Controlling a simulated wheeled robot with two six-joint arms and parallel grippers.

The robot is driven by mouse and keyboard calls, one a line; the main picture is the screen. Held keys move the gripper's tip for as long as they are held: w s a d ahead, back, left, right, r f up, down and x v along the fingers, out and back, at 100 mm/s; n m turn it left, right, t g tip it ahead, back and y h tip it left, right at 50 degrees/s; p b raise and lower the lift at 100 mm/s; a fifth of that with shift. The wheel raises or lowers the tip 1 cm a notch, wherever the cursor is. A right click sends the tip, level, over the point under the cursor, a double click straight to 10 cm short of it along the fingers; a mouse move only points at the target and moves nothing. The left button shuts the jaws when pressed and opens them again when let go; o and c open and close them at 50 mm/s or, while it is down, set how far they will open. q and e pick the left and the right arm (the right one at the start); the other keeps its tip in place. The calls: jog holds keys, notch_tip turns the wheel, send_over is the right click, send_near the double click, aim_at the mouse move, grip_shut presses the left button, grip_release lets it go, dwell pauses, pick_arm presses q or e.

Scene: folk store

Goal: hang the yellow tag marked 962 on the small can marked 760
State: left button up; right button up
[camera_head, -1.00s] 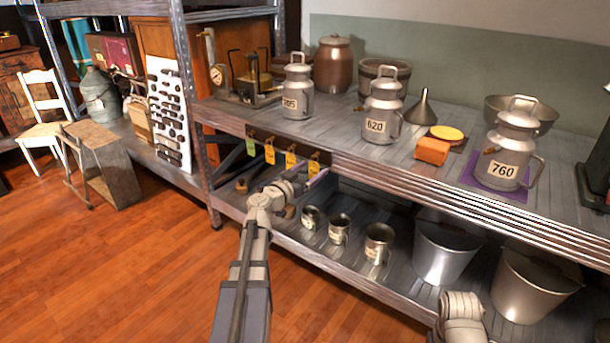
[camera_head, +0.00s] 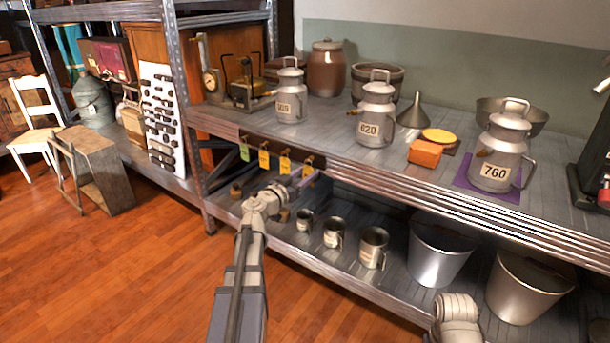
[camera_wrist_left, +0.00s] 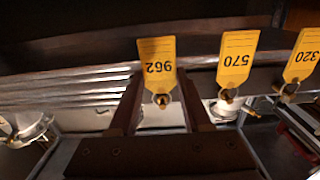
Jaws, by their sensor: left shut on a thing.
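The yellow tag marked 962 (camera_wrist_left: 157,58) appears upside down in the left wrist view, with its ring between the fingers of my left gripper (camera_wrist_left: 160,92). In the head view this tag (camera_head: 308,170) is the rightmost in the row on the shelf edge, partly covered by my left gripper (camera_head: 302,180), which is shut on it. The tag is still at its hook on the rail. The grey metal can marked 760 (camera_head: 500,148) stands upright on a purple mat (camera_head: 462,181) at the right of the upper shelf, well away from the gripper. My right gripper is not seen.
Tags marked 570 (camera_wrist_left: 235,60) and 320 (camera_wrist_left: 303,55) hang beside it. Cans marked 620 (camera_head: 376,112) and another (camera_head: 291,95), an orange block (camera_head: 425,153) and a funnel (camera_head: 416,112) stand on the upper shelf. Mugs (camera_head: 373,248) and buckets (camera_head: 437,255) stand below.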

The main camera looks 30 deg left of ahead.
pick_arm(q)
grip_shut()
jog(key=shift+r, duration=0.1)
jog(key=shift+r+p, duration=0.3)
jog(key=shift+p, duration=0.05)
jog(key=shift+s, duration=0.45)
jog(key=shift+s, duration=0.35)
jog(key=shift+s, duration=0.2)
jog(key=shift+s, duration=0.15)
jog(key=shift+s+a+r+p, duration=0.1)
jog(key=shift+s+r+p, duration=0.15)
jog(key=shift+s, duration=0.55)
jog(key=shift+s+a+r+p, duration=0.1)
jog(key=shift+s+r+p, duration=0.1)
jog(key=shift+s, duration=0.6)
